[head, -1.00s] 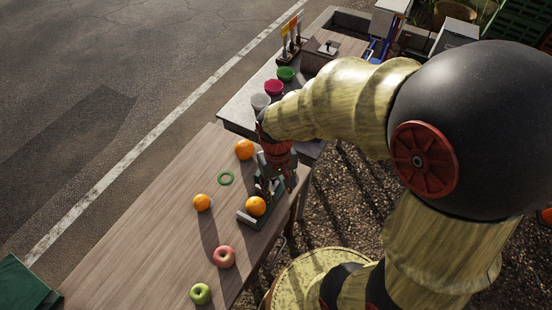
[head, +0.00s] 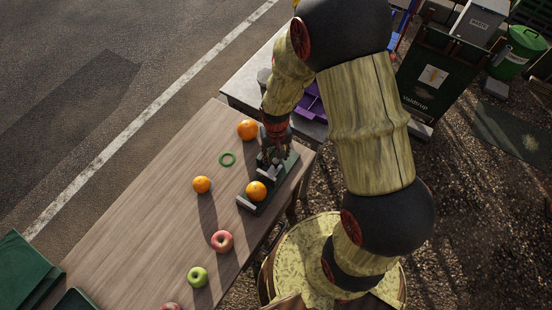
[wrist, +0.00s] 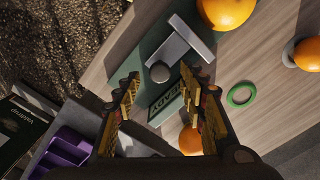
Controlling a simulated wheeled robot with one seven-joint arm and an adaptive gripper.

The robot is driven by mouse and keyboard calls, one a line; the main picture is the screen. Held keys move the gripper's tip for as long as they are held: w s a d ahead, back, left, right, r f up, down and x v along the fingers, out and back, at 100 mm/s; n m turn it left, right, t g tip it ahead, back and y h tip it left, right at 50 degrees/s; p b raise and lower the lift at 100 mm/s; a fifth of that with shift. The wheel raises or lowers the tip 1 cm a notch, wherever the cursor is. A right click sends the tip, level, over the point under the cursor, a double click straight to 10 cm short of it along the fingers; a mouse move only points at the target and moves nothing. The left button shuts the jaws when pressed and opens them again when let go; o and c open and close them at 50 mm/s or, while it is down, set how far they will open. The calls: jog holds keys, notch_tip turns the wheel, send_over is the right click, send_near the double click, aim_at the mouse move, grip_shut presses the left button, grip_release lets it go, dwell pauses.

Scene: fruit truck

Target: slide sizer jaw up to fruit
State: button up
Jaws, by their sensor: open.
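The sizer (head: 264,205) is a dark green base near the table's right edge, with pale grey jaws. An orange (head: 256,191) sits on it, between the end jaw (head: 246,203) and the sliding jaw (head: 268,172). In the wrist view, the sliding jaw (wrist: 190,42) is a grey T-shaped piece with a round knob (wrist: 160,72), a gap apart from the orange (wrist: 228,10). My gripper (head: 273,158) is over the sizer's far end, pointing down. In the wrist view, my gripper (wrist: 168,80) is open, with the knob between its fingertips; contact is not clear.
On the wooden table (head: 140,220) lie a green ring (head: 227,159), an orange (head: 202,184), another orange (head: 247,129), a red apple (head: 222,241) and a green apple (head: 197,276). A grey bench with a purple tray (head: 312,103) adjoins the far end.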

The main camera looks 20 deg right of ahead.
aim_at(272, 170)
jog(key=shift+f, duration=1.1)
jog(key=shift+c, duration=1.2)
jog(key=c, duration=0.7)
grip_shut()
